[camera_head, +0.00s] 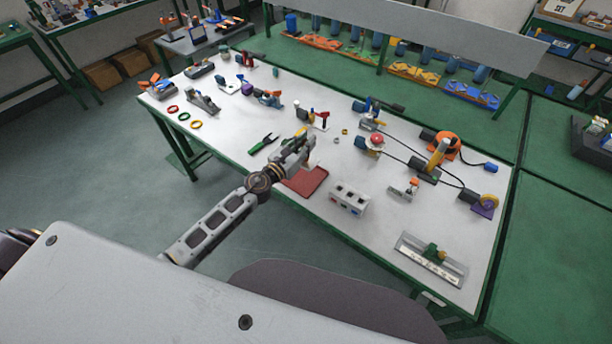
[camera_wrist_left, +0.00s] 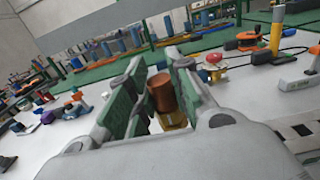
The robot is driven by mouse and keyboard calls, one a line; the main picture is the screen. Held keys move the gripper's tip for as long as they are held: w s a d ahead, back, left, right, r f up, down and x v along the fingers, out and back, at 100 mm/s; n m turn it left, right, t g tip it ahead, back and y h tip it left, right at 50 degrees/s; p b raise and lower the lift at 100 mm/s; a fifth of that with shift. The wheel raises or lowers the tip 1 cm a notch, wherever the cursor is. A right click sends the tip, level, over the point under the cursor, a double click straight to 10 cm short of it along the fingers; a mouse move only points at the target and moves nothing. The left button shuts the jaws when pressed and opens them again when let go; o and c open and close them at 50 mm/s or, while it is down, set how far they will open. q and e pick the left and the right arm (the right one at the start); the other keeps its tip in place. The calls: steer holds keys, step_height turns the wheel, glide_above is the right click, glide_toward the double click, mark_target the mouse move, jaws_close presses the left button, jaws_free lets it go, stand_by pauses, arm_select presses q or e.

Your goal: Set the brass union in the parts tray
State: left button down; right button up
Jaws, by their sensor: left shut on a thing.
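My left gripper (camera_head: 304,143) reaches over the white-topped bench from the left. In the left wrist view its green-padded fingers (camera_wrist_left: 154,95) are shut on the brass union (camera_wrist_left: 163,93), a copper-brown cylinder with a yellower lower part. The fingers hide part of its sides, and the union is hard to make out in the head view. A flat red tray or mat (camera_head: 306,182) lies on the bench's front edge, just below the gripper in the picture; I cannot tell whether it has a rim. My right gripper is not in view.
A grey socket box (camera_head: 349,199) stands right of the red piece. A green-handled tool (camera_head: 263,144) lies left of the gripper. A red-topped valve (camera_head: 375,142) and two small brass rings (camera_head: 340,136) are to the right. A grey plate (camera_head: 431,261) lies at the near right corner.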

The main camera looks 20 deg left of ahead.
arm_select(q)
steer(key=shift+d+r, duration=0.15)
steer(key=shift+d, duration=0.1)
stand_by(0.3)
steer(key=shift+f+b, duration=2)
steer(key=shift+f, duration=0.6)
steer(key=shift+f+b, duration=0.3)
steer(key=shift+f, duration=0.1)
